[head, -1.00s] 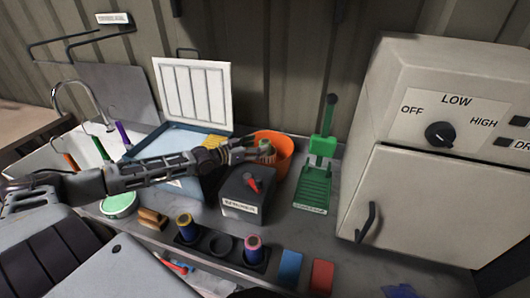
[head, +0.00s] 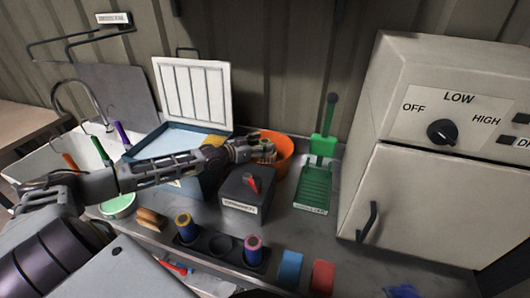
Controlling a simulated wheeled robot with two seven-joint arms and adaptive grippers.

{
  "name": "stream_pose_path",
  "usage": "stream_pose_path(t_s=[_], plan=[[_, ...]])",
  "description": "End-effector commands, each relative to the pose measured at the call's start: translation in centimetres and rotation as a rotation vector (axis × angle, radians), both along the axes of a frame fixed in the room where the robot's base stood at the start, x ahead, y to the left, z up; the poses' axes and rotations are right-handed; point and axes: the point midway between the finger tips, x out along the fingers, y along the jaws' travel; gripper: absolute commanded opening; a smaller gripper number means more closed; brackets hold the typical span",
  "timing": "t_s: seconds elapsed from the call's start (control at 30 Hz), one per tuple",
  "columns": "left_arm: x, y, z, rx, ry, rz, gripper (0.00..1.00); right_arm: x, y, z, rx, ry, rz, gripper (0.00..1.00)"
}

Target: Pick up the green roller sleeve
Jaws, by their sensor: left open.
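My left gripper (head: 262,151) reaches in from the left and is open at the near left rim of the orange bucket (head: 284,157). A small greenish, tan-ended piece (head: 267,147), likely the green roller sleeve, shows between or just behind its fingers at the bucket. The fingers partly hide it, and I cannot tell whether they touch it. My right gripper is not in view.
A dark box with a red switch (head: 247,190) stands just below the gripper. A rack (head: 219,247) holds a yellow-and-blue spool and a pink one. A green stand (head: 314,186) is right of the bucket; a white cabinet (head: 420,200) bounds the right.

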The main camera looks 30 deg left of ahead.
Motion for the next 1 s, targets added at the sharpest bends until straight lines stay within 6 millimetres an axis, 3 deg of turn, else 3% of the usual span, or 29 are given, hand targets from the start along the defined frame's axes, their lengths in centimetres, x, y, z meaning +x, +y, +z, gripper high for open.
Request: stream_pose_path(t_s=[0.5, 1.0], plan=[[1.4, -0.6, -0.3, 0.000, 0.000, -0.001, 0.66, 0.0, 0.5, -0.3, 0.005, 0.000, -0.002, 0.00], [1.5, -0.7, -0.3, 0.000, 0.000, -0.002, 0.66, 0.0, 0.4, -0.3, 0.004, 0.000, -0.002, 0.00]])
